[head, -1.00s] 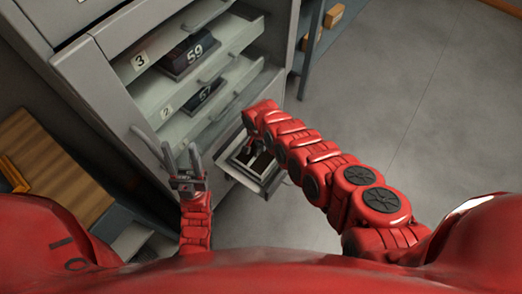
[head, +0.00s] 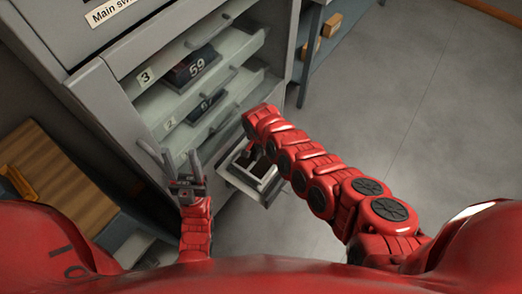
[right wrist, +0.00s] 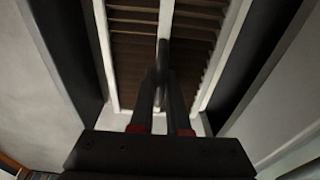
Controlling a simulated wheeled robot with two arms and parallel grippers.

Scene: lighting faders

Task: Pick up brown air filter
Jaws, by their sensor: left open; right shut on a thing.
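The brown air filter (head: 262,170) has dark brown pleats in a white frame and shows in the lowest pulled-out drawer (head: 247,187) in the head view. In the right wrist view the filter (right wrist: 133,60) fills the middle, with a bar running along its centre. My right gripper (right wrist: 163,80) is shut on the filter at that bar. In the head view its fingers are mostly hidden behind my right arm. Whether the filter is clear of the drawer floor I cannot tell. My left gripper (head: 180,165) is open and empty, left of the drawers.
A grey cabinet (head: 87,100) stands at left with open drawers above the filter, holding dark blocks marked 59 (head: 194,66) and 57 (head: 207,106). A blue shelf (head: 312,50) with boxes is behind. A wooden board (head: 50,185) is at left. The floor at right is clear.

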